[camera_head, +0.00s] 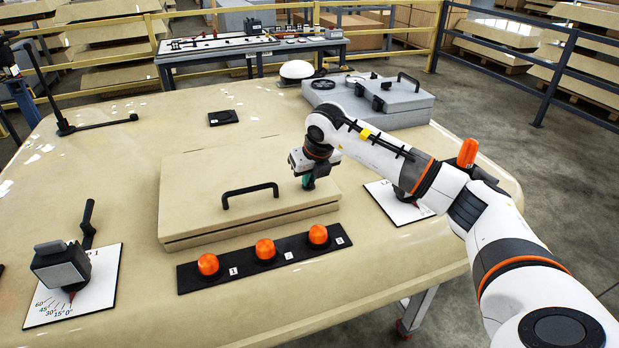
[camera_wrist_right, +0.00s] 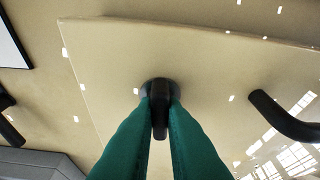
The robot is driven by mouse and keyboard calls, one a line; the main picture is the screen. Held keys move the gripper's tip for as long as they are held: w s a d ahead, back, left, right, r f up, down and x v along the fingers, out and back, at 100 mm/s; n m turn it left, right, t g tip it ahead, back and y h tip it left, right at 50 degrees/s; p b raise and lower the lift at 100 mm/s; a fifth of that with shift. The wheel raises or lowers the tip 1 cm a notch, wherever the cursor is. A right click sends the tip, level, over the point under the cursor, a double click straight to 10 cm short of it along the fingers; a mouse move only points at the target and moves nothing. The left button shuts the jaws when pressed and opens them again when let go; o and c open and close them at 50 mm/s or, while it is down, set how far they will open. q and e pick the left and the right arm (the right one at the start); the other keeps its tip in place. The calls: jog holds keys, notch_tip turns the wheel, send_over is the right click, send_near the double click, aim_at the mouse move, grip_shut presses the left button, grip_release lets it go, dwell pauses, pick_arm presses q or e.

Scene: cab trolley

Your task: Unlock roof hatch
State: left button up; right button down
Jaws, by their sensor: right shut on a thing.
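The roof hatch (camera_head: 215,180) is a tan, flat panel standing slightly proud of the tan cab roof, and it looks closed. A black bar handle (camera_head: 250,195) is fixed on it. My right gripper (camera_head: 308,182) is at the right part of the hatch, to the right of the handle. In the right wrist view its green fingers are shut on a black latch (camera_wrist_right: 159,105) with a round base on the hatch panel (camera_wrist_right: 120,75). The handle shows there at the right (camera_wrist_right: 285,118). The latch is hidden by the gripper in the head view. My left gripper is not in view.
A black strip (camera_head: 290,258) with several orange domes lies in front of the hatch. A lever on a marked white card (camera_head: 100,285) is at the left, another card (camera_head: 380,195) at the right. A grey box (camera_head: 405,105) and white dome (camera_head: 296,70) stand behind.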

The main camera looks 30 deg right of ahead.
jog(key=n+y+b, duration=0.1)
jog(key=n, duration=0.2)
jog(key=shift+d, duration=0.15)
jog(key=n+y+b, duration=0.1)
jog(key=n, duration=0.2)
jog(key=shift+n+y, duration=0.3)
jog(key=shift+n, duration=0.1)
jog(key=n, duration=0.2)
jog(key=n+g+y, duration=0.1)
jog(key=n, duration=0.2)
jog(key=shift+w+d+r+g+y, duration=0.1)
jog(key=shift+w+d+g+y, duration=0.05)
jog(key=shift+g+y, duration=0.15)
jog(key=shift+w+n+g+y, duration=0.15)
jog(key=shift+n+g, duration=0.25)
jog(key=shift+n, duration=0.85)
jog(key=shift+s+n+g+y, duration=0.1)
jog(key=shift+n+g+y, duration=0.25)
jog(key=shift+n, duration=0.9)
jog(key=c, duration=1.5)
grip_release()
